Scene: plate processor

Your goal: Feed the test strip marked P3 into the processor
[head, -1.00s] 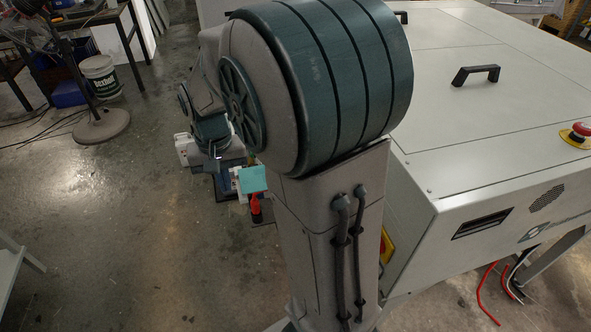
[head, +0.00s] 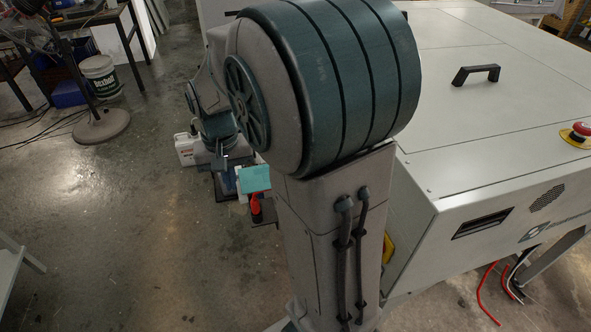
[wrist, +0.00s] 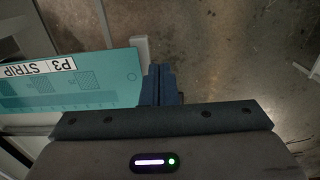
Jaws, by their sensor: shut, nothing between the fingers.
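The teal test strip (wrist: 75,85), with a white label reading "P3 STRIP" (wrist: 38,68), fills the left of the wrist view. It appears as a small teal patch (head: 255,178) left of my arm in the head view. My gripper (wrist: 162,72) has its dark blue fingers together with nothing between them, just right of the strip's end. Whether they touch the strip is unclear. The processor appears to be the large pale grey machine (head: 470,150) at the right, with a dark slot (head: 482,223) in its front. My arm hides part of its left side.
A red object (head: 256,210) stands just below the strip, and a white container (head: 185,148) is on its left. A fan stand (head: 101,125) and a white bucket (head: 100,76) stand at upper left. Open floor (head: 120,240) lies at lower left. Red cables (head: 487,295) hang under the machine.

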